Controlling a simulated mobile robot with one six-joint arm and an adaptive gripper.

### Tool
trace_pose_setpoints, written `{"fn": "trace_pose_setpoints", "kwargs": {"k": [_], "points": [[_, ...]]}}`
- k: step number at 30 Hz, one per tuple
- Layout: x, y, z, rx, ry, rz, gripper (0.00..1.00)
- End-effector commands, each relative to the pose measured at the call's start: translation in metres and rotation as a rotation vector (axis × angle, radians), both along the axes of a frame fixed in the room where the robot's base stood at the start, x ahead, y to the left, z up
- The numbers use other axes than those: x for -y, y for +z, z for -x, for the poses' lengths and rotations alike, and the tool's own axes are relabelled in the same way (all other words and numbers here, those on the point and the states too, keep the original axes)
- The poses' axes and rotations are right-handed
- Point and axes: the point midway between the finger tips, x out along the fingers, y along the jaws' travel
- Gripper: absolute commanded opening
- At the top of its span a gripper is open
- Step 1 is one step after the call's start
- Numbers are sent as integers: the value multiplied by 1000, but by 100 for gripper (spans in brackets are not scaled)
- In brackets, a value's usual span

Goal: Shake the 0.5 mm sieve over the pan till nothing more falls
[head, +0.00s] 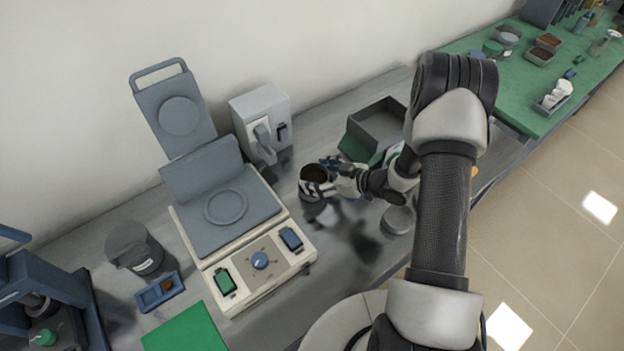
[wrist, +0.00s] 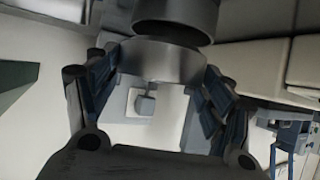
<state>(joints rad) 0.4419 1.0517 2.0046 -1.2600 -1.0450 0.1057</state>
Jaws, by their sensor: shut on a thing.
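My gripper (head: 320,183) is shut on a round metal sieve (head: 302,178) with dark brown material inside. The sieve is held roughly level above the bench. In the wrist view, its metal wall (wrist: 160,62) sits between the two fingers. A darker grey cylinder (wrist: 176,20) shows close to it there; it looks like the pan. In the head view, a grey round pan-like shape (head: 317,211) shows just below the sieve, partly hidden. I cannot tell whether they touch. The mesh size and any falling grains cannot be seen.
A beige machine with a grey plate (head: 225,207) stands left of the gripper. A grey dispenser-like unit (head: 262,120) stands behind. An open grey box (head: 378,126) is at the back right. A small round dish (head: 397,220) lies near the front edge. A grey pot (head: 135,248) stands far left.

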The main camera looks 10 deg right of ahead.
Motion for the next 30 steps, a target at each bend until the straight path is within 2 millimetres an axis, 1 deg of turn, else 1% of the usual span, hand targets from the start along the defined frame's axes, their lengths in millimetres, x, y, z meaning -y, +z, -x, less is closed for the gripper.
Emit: {"fn": "trace_pose_setpoints", "kwargs": {"k": [1,2,8,10,17,30], "points": [[6,0,0,0,-3,0,36],[7,0,0,0,-1,0,36],[-15,0,1,-1,5,-1,36],[-18,0,1,-1,2,0,36],[7,0,0,0,-2,0,36],[8,0,1,0,1,0,36]]}}
